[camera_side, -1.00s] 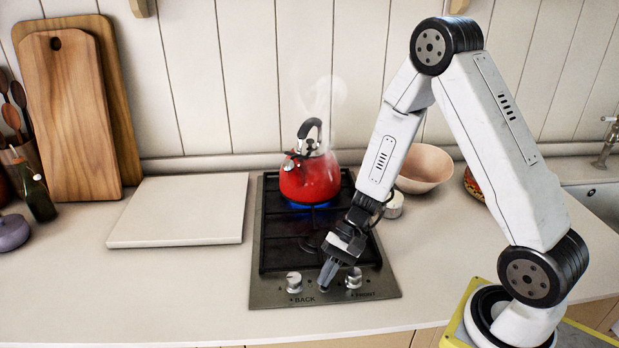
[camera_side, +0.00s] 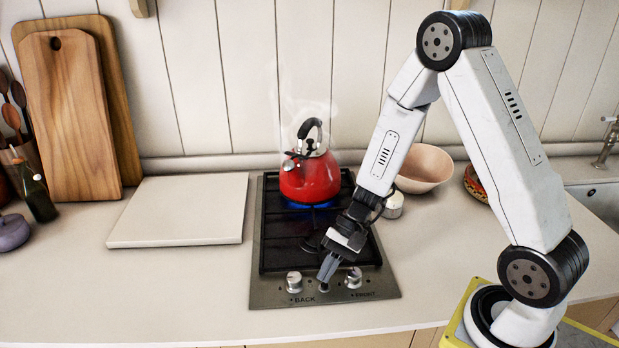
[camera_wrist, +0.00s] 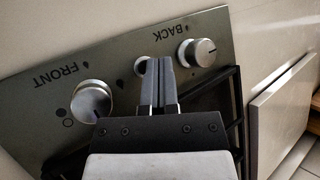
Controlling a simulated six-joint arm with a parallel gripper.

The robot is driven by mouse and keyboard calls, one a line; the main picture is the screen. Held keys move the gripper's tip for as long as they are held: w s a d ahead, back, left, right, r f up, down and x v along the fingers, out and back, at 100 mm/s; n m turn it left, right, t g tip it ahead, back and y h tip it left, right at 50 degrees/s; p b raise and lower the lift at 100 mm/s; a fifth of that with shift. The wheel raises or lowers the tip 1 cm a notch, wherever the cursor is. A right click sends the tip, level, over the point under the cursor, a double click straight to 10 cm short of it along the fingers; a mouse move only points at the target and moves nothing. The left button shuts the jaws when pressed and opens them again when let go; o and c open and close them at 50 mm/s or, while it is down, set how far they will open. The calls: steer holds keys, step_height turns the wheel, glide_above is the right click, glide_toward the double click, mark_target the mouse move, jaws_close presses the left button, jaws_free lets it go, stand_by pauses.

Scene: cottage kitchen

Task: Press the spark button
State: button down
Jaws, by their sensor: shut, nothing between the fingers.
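The spark button (camera_side: 323,288) is a small round piece between the two knobs on the front panel of the hob. My gripper (camera_side: 322,279) is shut and empty, pointing down just above the button in the side view. In the wrist view the fingertips (camera_wrist: 156,62) partly cover the button (camera_wrist: 141,67), and I cannot tell whether they touch it. The back knob (camera_side: 294,282) is left of the button and the front knob (camera_side: 353,278) is right of it. A blue flame (camera_side: 309,206) burns at the back burner, under a red kettle (camera_side: 310,180).
The kettle gives off steam. A pale board (camera_side: 180,211) lies left of the hob (camera_side: 275,294). A white jar (camera_side: 393,205) and a pink bowl (camera_side: 425,167) stand to the right, close to my arm. The counter in front left is clear.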

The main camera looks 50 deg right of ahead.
mark_target(331, 288)
steer(key=shift+r, duration=2.85)
steer(key=shift+s+f+n+h, duration=0.15)
steer(key=shift+s+n+h, duration=0.25)
steer(key=shift+s+h, duration=0.15)
steer(key=s+n+h, duration=0.1)
steer(key=s+d+n+h, duration=0.1)
steer(key=s+n+g+h, duration=0.1)
steer(key=shift+s+d+f+h, duration=0.1)
steer(key=shift+d+f+h, duration=0.05)
steer(key=shift+d+h, duration=0.15)
steer(key=shift+s+d+n+h, duration=0.2)
steer(key=shift+d+n+h, duration=0.05)
steer(key=shift+n+h, duration=0.3)
steer(key=shift+s+d+r+n+t+h, duration=0.1)
steer(key=shift+d+r+n+t+h, duration=0.15)
steer(key=shift+n+h, duration=0.25)
steer(key=shift+d+r+n+t+h, duration=0.15)
steer(key=shift+d+n+t+h, duration=0.1)
steer(key=shift+n+t+h, duration=0.15)
steer(key=shift+d+r+n+t+h, duration=0.2)
steer(key=shift+r+n+t+h, duration=0.35)
steer(key=shift+n, duration=0.3)
steer(key=shift+w+r+n+t+h, duration=0.25)
steer(key=shift+w+n+t, duration=0.15)
steer(key=shift+n, duration=0.2)
